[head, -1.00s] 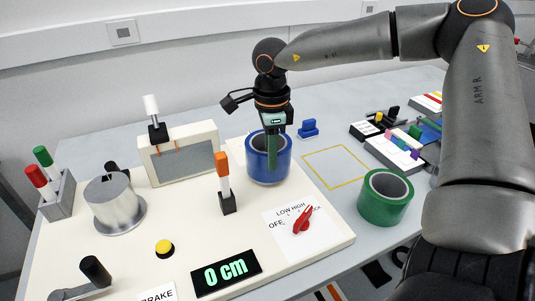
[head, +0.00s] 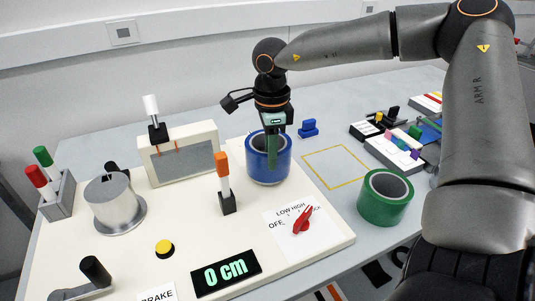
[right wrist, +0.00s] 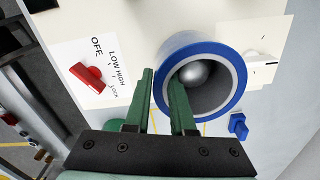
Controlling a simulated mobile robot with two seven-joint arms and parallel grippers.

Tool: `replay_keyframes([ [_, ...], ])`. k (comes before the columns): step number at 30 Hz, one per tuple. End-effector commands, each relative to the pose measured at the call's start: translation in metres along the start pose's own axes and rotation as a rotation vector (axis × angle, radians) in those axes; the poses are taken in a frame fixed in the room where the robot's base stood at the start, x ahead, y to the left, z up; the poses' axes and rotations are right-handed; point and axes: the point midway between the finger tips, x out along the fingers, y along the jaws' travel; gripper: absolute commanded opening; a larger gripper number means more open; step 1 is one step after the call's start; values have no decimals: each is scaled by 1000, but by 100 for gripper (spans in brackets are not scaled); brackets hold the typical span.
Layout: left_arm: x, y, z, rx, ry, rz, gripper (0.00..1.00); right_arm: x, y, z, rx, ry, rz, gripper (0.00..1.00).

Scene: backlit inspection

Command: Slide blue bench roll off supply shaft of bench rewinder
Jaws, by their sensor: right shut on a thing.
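The blue bench roll (head: 263,170) stands upright at the right rear of the bench rewinder (head: 190,240). It also shows in the right wrist view (right wrist: 239,75), around the supply shaft (right wrist: 195,73), whose rounded metal end shows inside the core. My right gripper (head: 271,160) points down from above, shut on the roll's wall. In the right wrist view the right gripper (right wrist: 163,85) has one green finger outside the roll and one inside the core. The roll's underside is hidden. My left gripper is not in view.
A yellow square outline (head: 336,167) marks free table right of the rewinder. A green roll (head: 386,199) stands near it, and a blue block (head: 308,128) behind. An orange-tipped post (head: 224,180) and red knob (head: 302,222) stand close to the blue roll. The display (head: 226,272) reads 0 cm.

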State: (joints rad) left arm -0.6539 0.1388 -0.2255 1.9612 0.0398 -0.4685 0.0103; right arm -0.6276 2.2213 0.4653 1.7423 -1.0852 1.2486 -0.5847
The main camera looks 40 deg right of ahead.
Motion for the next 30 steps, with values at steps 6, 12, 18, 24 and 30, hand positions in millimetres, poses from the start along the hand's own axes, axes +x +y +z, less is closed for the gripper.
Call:
replay_keyframes([
  [6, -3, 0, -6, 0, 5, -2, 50, -8, -1, 0, 1, 1, -3, 0],
  [12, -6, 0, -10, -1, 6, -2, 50, -16, -1, 0, 1, 2, -3, 0],
  [18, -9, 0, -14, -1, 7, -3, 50, -24, -1, -1, 1, 2, -3, 0],
  [24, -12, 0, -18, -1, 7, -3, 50, -32, -1, 0, 1, 0, -3, 0],
  [30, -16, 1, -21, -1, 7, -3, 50, -40, -1, 0, 0, -1, -3, 0],
])
